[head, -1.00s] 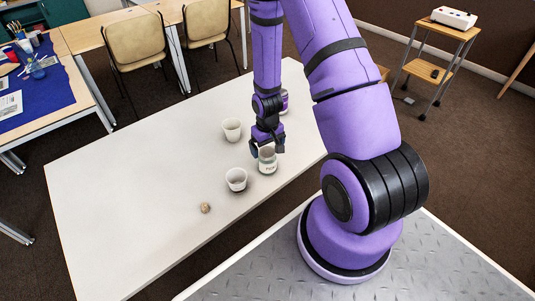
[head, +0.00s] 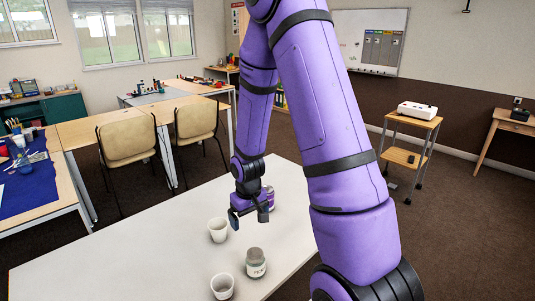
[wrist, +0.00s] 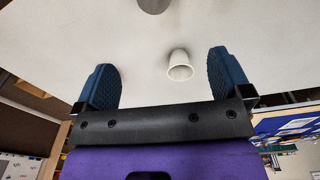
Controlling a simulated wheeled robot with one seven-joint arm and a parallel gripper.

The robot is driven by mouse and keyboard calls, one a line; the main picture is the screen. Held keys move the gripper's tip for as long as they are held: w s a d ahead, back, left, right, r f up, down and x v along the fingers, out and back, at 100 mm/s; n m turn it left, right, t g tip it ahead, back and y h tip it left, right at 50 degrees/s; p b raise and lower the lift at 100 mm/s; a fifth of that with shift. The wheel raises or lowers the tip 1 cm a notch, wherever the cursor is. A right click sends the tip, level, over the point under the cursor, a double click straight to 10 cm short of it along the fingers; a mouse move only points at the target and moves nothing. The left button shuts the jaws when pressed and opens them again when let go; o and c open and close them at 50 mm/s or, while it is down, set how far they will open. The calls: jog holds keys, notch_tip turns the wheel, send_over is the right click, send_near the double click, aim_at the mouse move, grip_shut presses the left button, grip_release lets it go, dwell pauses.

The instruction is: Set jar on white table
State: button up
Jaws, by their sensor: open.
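A jar (head: 256,264) with a grey lid and a pale lettered label stands upright on the white table (head: 150,250). My gripper (head: 249,217) is open and empty, above and behind the jar, apart from it. In the wrist view my two blue finger pads (wrist: 160,62) are wide apart with nothing held between them. A grey round thing (wrist: 152,4), cut off by the top edge there, may be the jar's lid; I cannot tell.
Two white cups stand near the jar, one behind (head: 218,230) and one in front (head: 222,287). A purple-banded container (head: 269,196) stands partly hidden behind my gripper. The table's left part is clear. Chairs (head: 128,143) stand beyond it.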

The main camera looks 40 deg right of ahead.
notch_tip(320, 180, up, 13)
jog(key=s+a+t, duration=0.1)
jog(key=a, duration=0.2)
jog(key=s+a+r+t, duration=0.1)
jog(key=s+a+r, duration=0.2)
jog(key=s+r, duration=0.6)
jog(key=s+a+r+n+t, duration=0.1)
jog(key=s+a+r+t, duration=0.1)
jog(key=s+r, duration=0.7)
jog(key=shift+s+a+r, duration=0.25)
jog(key=shift+a+r, duration=0.65)
jog(key=shift+r, duration=0.05)
